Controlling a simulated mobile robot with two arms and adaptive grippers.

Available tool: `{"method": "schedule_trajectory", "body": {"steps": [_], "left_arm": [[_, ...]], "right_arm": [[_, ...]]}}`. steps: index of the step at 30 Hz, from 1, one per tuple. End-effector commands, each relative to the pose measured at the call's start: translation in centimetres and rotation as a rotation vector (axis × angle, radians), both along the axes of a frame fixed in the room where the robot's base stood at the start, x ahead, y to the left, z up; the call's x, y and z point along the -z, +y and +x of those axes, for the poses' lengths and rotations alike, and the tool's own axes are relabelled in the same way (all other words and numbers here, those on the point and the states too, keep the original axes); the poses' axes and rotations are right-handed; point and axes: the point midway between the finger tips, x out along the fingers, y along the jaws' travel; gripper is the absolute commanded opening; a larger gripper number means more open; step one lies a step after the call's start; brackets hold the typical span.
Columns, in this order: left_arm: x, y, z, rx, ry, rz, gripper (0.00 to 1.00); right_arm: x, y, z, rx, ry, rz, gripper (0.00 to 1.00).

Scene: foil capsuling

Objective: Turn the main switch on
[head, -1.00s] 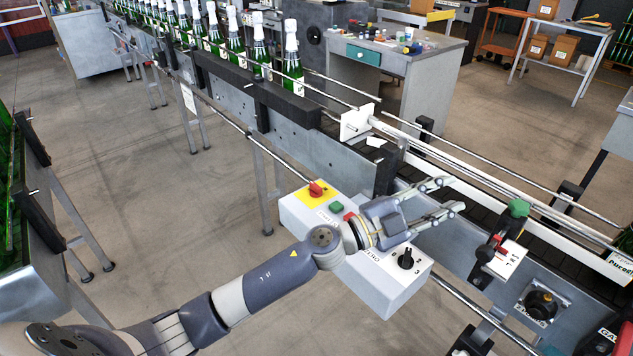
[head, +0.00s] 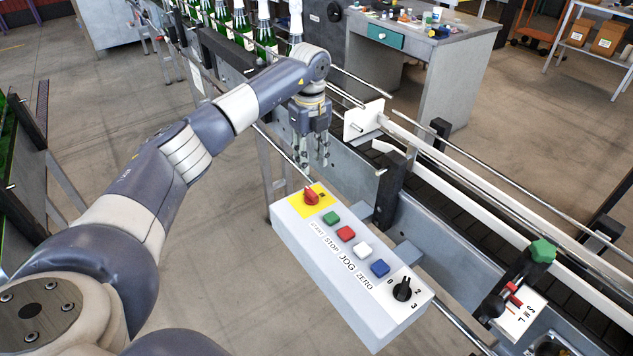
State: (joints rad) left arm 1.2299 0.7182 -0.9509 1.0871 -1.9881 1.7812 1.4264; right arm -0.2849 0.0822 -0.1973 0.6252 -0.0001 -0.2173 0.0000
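The control box (head: 345,275) is a white slanted panel in the middle of the head view. The main switch (head: 311,196) is a red rotary knob on a yellow plate at the box's far left end. My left gripper (head: 314,163) points down just above and behind the knob in the picture, with its fingertips apart from it. Its two fingers stand apart with nothing visible between them. My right gripper is not in view.
The panel also has a green button (head: 330,217), a red button (head: 346,233), a white button, a blue button (head: 380,268) and a black selector (head: 402,289). The conveyor (head: 460,185) with its rails runs behind the box. Green bottles (head: 265,30) stand upper left.

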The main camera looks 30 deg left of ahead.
Motion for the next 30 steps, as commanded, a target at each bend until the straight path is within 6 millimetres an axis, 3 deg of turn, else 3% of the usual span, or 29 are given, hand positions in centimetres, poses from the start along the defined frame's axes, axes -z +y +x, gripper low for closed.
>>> {"method": "schedule_trajectory", "body": {"steps": [7, 16, 21, 30], "left_arm": [[4.0, -0.1, -0.2, 0.002, 0.008, 0.0, 0.33], [9.0, -0.1, -0.1, 0.004, 0.004, -0.003, 0.33], [10.2, -0.1, -0.1, 0.004, 0.002, -0.002, 0.33], [10.5, -0.1, 0.0, 0.004, 0.001, -0.002, 0.31]], "right_arm": [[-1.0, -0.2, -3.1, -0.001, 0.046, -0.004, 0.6], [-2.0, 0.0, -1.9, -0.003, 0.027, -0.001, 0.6], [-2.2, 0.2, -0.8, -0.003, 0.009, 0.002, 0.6], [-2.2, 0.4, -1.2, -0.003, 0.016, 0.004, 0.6]]}}
